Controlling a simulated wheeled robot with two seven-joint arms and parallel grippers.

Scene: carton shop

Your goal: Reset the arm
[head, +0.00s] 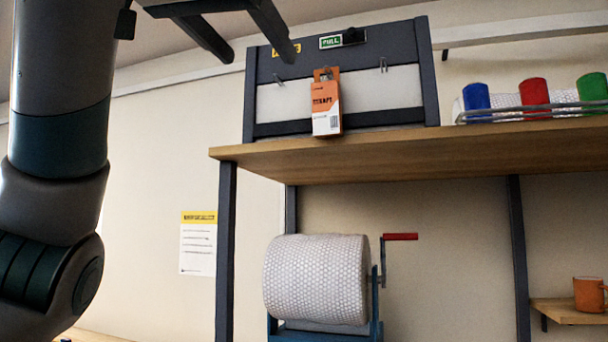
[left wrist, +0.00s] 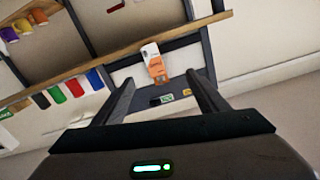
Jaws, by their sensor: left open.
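My left arm (head: 62,60) stands upright along the left edge of the head view. My left gripper (head: 259,58) reaches in at the top, its two fingers apart and nothing between them. It is raised near the top left of a dark-framed hanging panel. In the left wrist view the left gripper (left wrist: 160,82) is also open and empty. An orange and white box (head: 326,105) with a hang tab is at the front of the panel, apart from the fingers. It also shows beyond the fingers in the left wrist view (left wrist: 155,64). My right gripper is not in view.
Below is a bubble-wrap roll (head: 315,280) with a red crank handle (head: 400,237). An orange mug (head: 588,294) sits lower right.

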